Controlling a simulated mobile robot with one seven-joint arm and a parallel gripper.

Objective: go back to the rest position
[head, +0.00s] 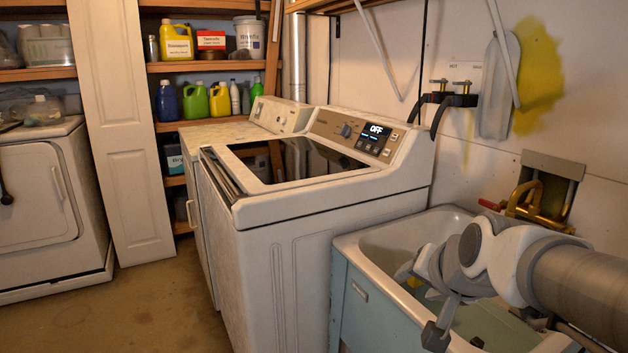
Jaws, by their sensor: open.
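My arm reaches in from the right edge over the utility sink (352,262). My gripper (456,338) points down at the sink's front, with its dark fingertips apart. I see nothing between the fingers. The arm's links hide much of the basin. A small yellowish thing (414,283) shows in the basin behind the arm, too covered to name. The basin's bottom looks greenish.
A white washer (300,255) with a dark glass lid and a display reading OFF stands directly left of the sink. Brass faucet parts (540,200) and a red handle (491,205) jut from the wall behind my arm. Open floor (150,315) lies at the front left.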

